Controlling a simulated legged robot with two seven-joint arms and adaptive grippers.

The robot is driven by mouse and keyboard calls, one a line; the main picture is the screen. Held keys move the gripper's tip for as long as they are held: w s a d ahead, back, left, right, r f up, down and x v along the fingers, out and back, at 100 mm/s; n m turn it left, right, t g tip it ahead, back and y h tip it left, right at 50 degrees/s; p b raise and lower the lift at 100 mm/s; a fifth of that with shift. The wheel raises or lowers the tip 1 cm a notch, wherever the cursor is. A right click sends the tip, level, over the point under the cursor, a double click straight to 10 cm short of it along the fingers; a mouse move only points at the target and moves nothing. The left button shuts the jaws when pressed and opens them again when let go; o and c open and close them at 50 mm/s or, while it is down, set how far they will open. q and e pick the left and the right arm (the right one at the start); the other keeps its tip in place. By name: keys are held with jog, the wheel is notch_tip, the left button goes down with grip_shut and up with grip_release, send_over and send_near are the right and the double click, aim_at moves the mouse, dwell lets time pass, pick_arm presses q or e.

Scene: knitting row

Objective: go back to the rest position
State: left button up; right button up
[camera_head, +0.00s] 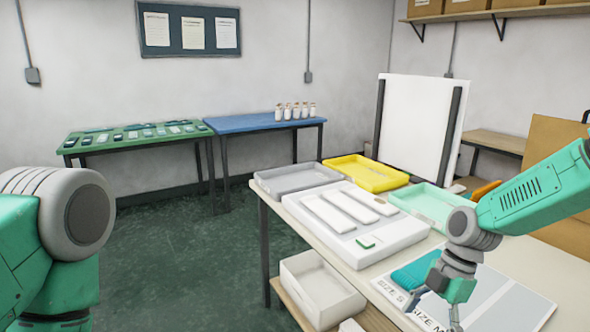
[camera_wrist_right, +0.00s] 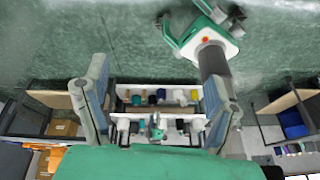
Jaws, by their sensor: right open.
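My right arm comes in from the right in the head view, with its gripper (camera_head: 453,308) low over the front of the white table (camera_head: 385,285), cut by the bottom edge. In the right wrist view its two fingers stand wide apart with nothing between them (camera_wrist_right: 158,85). A teal item (camera_head: 413,270) lies on a size-marked sheet (camera_head: 485,307) beside the gripper, partly hidden by it. Only the upper part of my left arm shows at the left of the head view; its gripper is out of the picture.
The table also bears a grey tray (camera_head: 298,180), a yellow tray (camera_head: 365,176), a mint tray (camera_head: 432,206) and a white tray with pale strips (camera_head: 378,245). A white bin (camera_head: 318,290) stands below. Green (camera_head: 137,137) and blue (camera_head: 265,122) tables stand behind. Floor left of the table is clear.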

jog(key=s+f+m+h+b, duration=0.1)
jog(key=s+f+m, duration=0.4)
jog(key=s+f, duration=0.3)
jog(key=s+f+m+b, duration=0.2)
jog(key=s+f+m, duration=0.3)
jog(key=f, duration=0.5)
pick_arm(q)
jog(key=f, duration=0.1)
jog(key=f+b, duration=0.1)
jog(key=f, duration=0.1)
jog(key=d+f+b, duration=0.1)
jog(key=f, duration=0.1)
jog(key=shift+f, duration=0.2)
pick_arm(e)
jog(key=s+d+f+m+t+h, duration=0.1)
jog(key=s+d+f+m, duration=0.1)
jog(key=s+m, duration=0.3)
jog(key=s+d+f+m+t+h, duration=0.1)
jog(key=s+f+m, duration=0.2)
jog(key=s, duration=0.9)
jog(key=m, duration=0.3)
jog(key=shift+d+t+h, duration=0.3)
jog(key=shift+d+t, duration=0.05)
jog(key=shift+t, duration=0.05)
